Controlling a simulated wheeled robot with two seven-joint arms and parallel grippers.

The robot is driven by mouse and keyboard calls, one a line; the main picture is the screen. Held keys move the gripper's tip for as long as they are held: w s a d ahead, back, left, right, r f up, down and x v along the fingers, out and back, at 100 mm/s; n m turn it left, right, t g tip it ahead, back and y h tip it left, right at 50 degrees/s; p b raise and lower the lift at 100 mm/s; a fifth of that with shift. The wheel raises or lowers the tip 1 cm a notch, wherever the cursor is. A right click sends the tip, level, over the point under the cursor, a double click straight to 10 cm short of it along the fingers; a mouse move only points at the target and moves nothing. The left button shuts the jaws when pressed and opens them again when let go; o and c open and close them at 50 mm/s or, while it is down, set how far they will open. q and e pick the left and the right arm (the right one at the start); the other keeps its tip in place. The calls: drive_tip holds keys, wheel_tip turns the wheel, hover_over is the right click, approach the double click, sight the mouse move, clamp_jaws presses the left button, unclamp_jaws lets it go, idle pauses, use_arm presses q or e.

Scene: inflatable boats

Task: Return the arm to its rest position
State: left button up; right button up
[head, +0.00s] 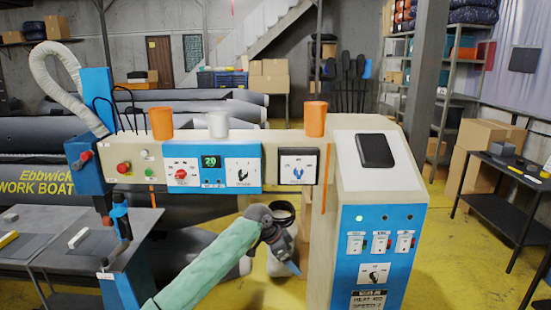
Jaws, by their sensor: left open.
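My left arm, with a pale green sleeve (210,265), comes in from the bottom edge and reaches up toward the middle. Its dark wrist ends in my left gripper (290,262), which points down and to the right. The gripper is open, and no object shows in it. It is in front of the gap under the machine's beam, left of the blue lower panel. My right arm and gripper are not in view.
A welding machine with a beige beam (335,180) and blue control panel (376,255) stands close ahead. Orange cups (161,123) and a white cup (218,124) stand on it. A grey table (115,262) is at left, a black table (498,178) at right.

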use_arm(q)
drive_tip(key=s+a+f+n+t+y+b, duration=0.1)
drive_tip(key=s+a+f+n, duration=0.4)
drive_tip(key=f, duration=1)
drive_tip(key=s+a+f+n+b, duration=0.15)
drive_tip(key=s+f, duration=0.55)
drive_tip(key=f, duration=0.8)
drive_tip(key=s+a+f+n+t+y, duration=0.1)
drive_tip(key=s+a+f+n, duration=0.4)
drive_tip(key=f, duration=1)
drive_tip(key=s+a+f+y, duration=0.1)
drive_tip(key=s+a+f, duration=0.3)
drive_tip(key=s+f, duration=0.4)
drive_tip(key=s+a+f+n+g+y+b, duration=0.1)
drive_tip(key=s+a+f, duration=0.3)
drive_tip(key=s+f, duration=0.5)
drive_tip(key=s+a+f+n+y+b, duration=0.1)
drive_tip(key=s+a+f, duration=0.3)
drive_tip(key=s, duration=1.8)
wheel_tip(320, 180, down, 5)
drive_tip(key=shift+s+a+r+g+y, duration=0.1)
drive_tip(key=shift+s+a+g+y, duration=0.3)
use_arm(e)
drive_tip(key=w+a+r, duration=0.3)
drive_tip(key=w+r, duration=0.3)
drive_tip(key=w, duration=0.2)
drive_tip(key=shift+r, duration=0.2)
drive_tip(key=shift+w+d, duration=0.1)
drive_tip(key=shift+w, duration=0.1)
